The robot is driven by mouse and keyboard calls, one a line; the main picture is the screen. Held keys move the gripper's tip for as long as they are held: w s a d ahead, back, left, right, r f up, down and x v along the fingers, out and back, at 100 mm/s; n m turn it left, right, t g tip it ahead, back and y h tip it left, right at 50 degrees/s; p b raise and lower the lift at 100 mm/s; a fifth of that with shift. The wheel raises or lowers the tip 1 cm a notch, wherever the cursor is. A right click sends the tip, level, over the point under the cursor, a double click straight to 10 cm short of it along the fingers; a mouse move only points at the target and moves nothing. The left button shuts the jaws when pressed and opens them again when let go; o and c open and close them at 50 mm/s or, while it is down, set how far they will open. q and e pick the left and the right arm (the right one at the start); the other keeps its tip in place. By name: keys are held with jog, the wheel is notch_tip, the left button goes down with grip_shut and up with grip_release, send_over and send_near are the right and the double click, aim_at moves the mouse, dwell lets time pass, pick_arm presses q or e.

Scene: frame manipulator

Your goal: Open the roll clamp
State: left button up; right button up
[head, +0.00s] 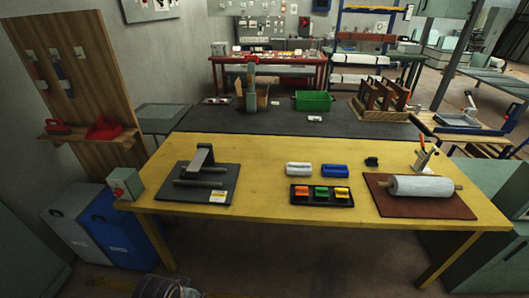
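A white roll (422,187) with light wooden ends lies across a brown board (455,208) at the right of the yellow table. A clamp (423,158) stands at the back edge of this board, behind the roll. Its dark handle (421,127) points up and to the left. The clamp is small in the picture, and I cannot tell whether it presses on the roll or stands clear of it. Neither of my grippers is in the head view.
The yellow table (262,215) also bears a dark plate with a metal fixture (201,158) at left, white (298,169) and blue (334,171) blocks, a black tray (300,200) of coloured pieces, and a small black object (371,162).

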pick_arm(q)
jog(key=s+f+g, duration=0.1)
jog(key=s+f, duration=0.1)
jog(key=f, duration=1.3)
jog(key=s+f, duration=0.2)
jog(key=f, duration=1.3)
jog(key=s+a+f, duration=0.2)
jog(key=s+f, duration=0.7)
jog(key=s, duration=0.2)
jog(key=s+a+f+g, duration=0.1)
jog(key=s+a+f, duration=0.1)
jog(key=s+f, duration=0.7)
jog(key=shift+s+a+f, duration=0.15)
jog(key=shift+s+f, duration=0.2)
jog(key=shift+s, duration=0.65)
